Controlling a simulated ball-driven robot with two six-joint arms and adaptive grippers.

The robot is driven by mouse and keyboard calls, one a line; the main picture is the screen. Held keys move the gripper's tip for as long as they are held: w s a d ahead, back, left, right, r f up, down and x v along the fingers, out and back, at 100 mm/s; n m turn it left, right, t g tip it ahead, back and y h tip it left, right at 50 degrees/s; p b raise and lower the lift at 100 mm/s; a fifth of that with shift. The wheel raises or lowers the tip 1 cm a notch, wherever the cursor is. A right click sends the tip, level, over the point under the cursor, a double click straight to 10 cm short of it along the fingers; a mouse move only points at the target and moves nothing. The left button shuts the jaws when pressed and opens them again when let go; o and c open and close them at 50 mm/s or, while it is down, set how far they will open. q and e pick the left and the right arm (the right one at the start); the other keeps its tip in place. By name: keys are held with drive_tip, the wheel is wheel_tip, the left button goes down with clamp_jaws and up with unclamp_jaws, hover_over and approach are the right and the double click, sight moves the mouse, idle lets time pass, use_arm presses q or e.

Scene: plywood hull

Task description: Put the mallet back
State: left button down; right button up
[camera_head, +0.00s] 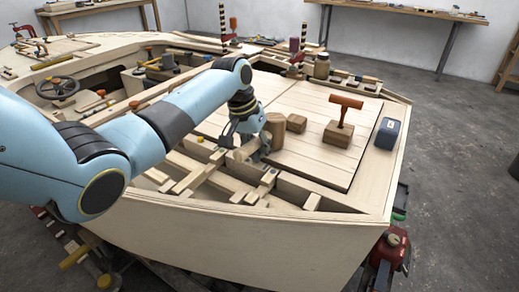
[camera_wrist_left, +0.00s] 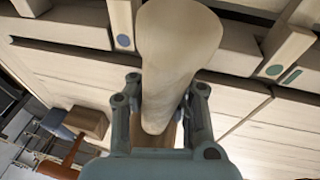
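My left gripper (camera_wrist_left: 165,115) is closed around a pale, rounded wooden piece (camera_wrist_left: 178,45), which looks like the mallet. Its wide end fills the top middle of the wrist view and it narrows between the fingers. In the head view, the left gripper (camera_head: 258,150) is low over the near edge of the deck, with the pale piece (camera_head: 242,153) partly hidden beside it. A brown wooden piece (camera_head: 275,126) shows right behind the gripper; I cannot tell whether it is joined to the held piece. My right gripper is not in view.
A brown block (camera_head: 296,123) sits to the right of the gripper. Farther right, an orange-brown T-shaped tool (camera_head: 345,104) stands on a wooden block (camera_head: 338,134), with a blue-grey box (camera_head: 387,134) beside it. Open hull framing (camera_head: 228,183) lies in front. Bare deck (camera_head: 310,160) shows between.

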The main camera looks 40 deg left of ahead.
use_arm(q)
drive_tip(key=shift+s+f, duration=0.15)
drive_tip(key=shift+f, duration=0.05)
drive_tip(key=c, duration=1.4)
unclamp_jaws()
